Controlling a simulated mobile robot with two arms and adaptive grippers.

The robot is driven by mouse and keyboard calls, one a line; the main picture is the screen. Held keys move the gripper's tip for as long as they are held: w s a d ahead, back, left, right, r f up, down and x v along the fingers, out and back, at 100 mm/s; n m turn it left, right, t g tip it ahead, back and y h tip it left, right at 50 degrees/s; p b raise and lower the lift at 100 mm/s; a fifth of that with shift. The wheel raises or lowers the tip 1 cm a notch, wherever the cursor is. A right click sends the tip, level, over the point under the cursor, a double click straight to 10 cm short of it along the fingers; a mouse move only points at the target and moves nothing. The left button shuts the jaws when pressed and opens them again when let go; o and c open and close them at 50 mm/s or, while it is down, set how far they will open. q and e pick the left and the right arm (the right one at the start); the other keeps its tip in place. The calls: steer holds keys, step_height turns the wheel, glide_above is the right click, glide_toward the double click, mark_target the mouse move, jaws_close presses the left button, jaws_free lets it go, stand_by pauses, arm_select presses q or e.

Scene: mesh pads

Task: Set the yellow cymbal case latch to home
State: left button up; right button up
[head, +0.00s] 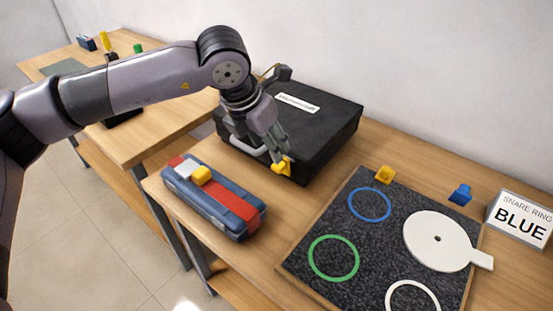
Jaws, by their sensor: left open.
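A black case (337,118) with a pale label and a light handle lies on the table against the wall. A yellow latch (281,168) is at its front edge. My left gripper (277,152) comes down from above, with its open fingers right at the latch. The fingers cover part of the latch, so I cannot tell whether they touch it or how it is turned. My right gripper is not in view.
A blue box (238,224) with a red band and yellow knob (202,174) lies in front of the case. A dark mat (345,275) with coloured rings and a white disc (436,240) lies to the right. A sign (521,220) reads "SNARE RING BLUE".

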mark_target(276, 166)
arm_select(q)
steer(key=x, duration=0.8)
steer(key=shift+w+d+f+p, duration=0.1)
steer(key=shift+f+p, duration=0.1)
steer(key=shift+p, duration=0.2)
jaws_close()
